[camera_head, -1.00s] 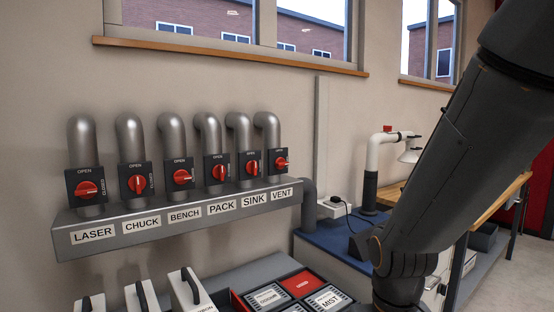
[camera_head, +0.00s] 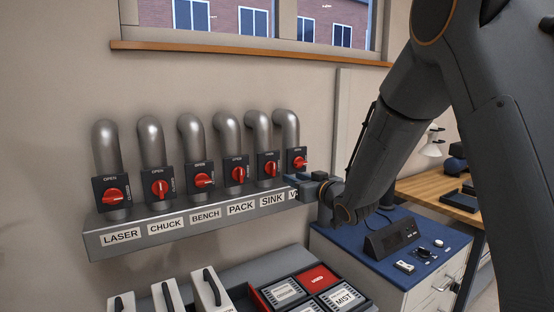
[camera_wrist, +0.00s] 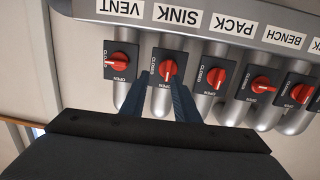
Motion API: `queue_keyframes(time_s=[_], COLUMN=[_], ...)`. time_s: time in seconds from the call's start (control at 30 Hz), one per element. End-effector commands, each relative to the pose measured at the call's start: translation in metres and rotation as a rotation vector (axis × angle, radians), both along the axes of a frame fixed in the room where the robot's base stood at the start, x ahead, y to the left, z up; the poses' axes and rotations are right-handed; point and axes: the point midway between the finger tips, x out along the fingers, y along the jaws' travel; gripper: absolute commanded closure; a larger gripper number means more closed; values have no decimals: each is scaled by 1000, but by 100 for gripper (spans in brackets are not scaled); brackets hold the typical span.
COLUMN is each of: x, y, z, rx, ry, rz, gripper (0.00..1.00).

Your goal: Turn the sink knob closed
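The sink knob (camera_head: 270,168) is a red rotary handle on a black plate, above the SINK label on a grey ledge. In the upside-down wrist view the sink knob (camera_wrist: 168,71) has its handle roughly along the pipe, in line with the OPEN mark; CLOSED is printed at the side. My gripper (camera_wrist: 158,88) is open, its two blue fingers apart and pointing toward the sink plate, with nothing between them. In the head view my gripper (camera_head: 294,182) is at the right end of the ledge, partly covering the VENT label. Contact with the knob cannot be told.
The vent knob (camera_wrist: 120,60) is close beside the sink plate, with its handle crosswise. The pack knob (camera_wrist: 216,77) is on the other side. The ledge (camera_head: 180,228) runs below the knobs. A blue-topped cabinet (camera_head: 345,245) and a tray of labelled boxes (camera_head: 262,300) are below.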

Motion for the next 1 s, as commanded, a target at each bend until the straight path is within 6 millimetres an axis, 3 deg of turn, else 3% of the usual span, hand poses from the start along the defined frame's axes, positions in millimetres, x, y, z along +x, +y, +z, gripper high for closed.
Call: queue_keyframes(time_s=[0.2,0.7,1.0], x=[5,59,66], y=[21,57,61], z=[21,21,20], rx=[48,47,46], ry=[-71,-71,-70], rz=[64,63,62], gripper=[72,72,72])
